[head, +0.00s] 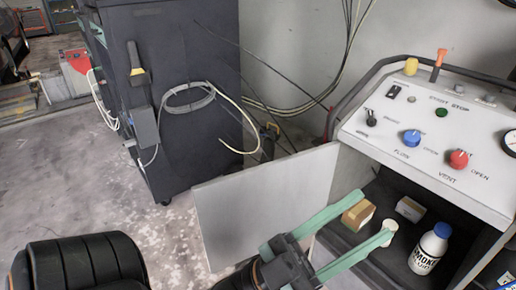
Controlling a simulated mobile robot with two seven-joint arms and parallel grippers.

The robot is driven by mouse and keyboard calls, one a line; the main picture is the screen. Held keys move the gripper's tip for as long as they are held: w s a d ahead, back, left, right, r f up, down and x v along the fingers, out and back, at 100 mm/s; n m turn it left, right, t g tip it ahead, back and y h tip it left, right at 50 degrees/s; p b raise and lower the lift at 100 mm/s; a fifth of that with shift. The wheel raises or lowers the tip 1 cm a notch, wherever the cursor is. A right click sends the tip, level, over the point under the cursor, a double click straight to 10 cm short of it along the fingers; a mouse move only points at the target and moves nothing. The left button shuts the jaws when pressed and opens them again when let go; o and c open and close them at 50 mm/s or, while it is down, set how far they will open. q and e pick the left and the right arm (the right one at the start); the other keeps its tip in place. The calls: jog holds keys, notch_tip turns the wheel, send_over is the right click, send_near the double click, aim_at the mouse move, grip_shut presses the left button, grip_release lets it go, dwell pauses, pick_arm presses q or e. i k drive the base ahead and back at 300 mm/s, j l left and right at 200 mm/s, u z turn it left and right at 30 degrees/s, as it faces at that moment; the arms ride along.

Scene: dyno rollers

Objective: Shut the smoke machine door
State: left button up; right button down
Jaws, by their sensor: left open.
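The smoke machine (400,147) stands at the right with its control panel on top. Its door (250,208) is a flat light-grey panel, swung wide open to the left of the compartment. My left gripper (376,213) has two long green fingers, spread open and empty. It reaches in from the bottom, with its fingertips in front of the open compartment. The upper finger passes near the door's lower right side; I cannot tell whether it touches. My right gripper is not in view.
Inside the compartment are a brown box (358,215), a white roll or cup (389,232), another small box (411,209) and a white smoke-fluid bottle (428,250). A dark cabinet (190,80) with looped cables stands behind the door. Bare floor (60,190) lies left.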

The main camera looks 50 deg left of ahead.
aim_at(238, 213)
jog(key=k+j+z, duration=0.2)
jog(key=k+j, duration=0.4)
jog(key=k+j+z, duration=0.1)
jog(key=j, duration=0.2)
jog(key=k+j+z, duration=0.1)
jog(key=j, duration=0.2)
jog(key=k+j+z, duration=0.3)
jog(key=j, duration=0.4)
jog(key=j+z, duration=0.1)
jog(key=j, duration=0.4)
jog(key=j+z, duration=0.15)
jog(key=j, duration=0.3)
jog(key=i+j+z, duration=0.15)
jog(key=j, duration=0.35)
jog(key=i+j, duration=0.15)
jog(key=j, duration=0.15)
jog(key=i+j+z, duration=0.1)
jog(key=j, duration=0.25)
jog(key=k+l+z, duration=0.2)
jog(key=k, duration=0.4)
jog(key=j, duration=0.1)
